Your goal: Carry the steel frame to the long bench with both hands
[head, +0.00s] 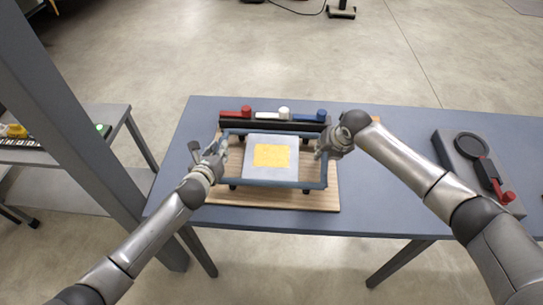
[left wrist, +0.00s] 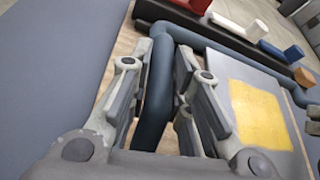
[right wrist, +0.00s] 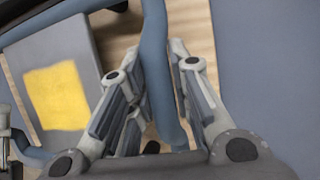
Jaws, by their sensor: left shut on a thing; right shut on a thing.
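The steel frame (head: 268,184) is a blue-grey tube rectangle with short dark feet, over a wooden board (head: 325,205) on the blue-grey bench (head: 390,190). I cannot tell whether its feet touch the board. A grey panel (head: 250,172) with a yellow patch shows inside it. My left gripper (head: 215,160) is shut on the frame's left side bar, which runs between its fingers in the left wrist view (left wrist: 157,95). My right gripper (head: 322,150) is shut on the right side bar, also between its fingers in the right wrist view (right wrist: 156,65).
A dark rack (head: 262,126) with red, white and blue handles stands just behind the frame. A grey device (head: 470,165) with a black ring and red lever sits at the right. A grey post (head: 85,125) and a side table (head: 105,120) are at the left.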

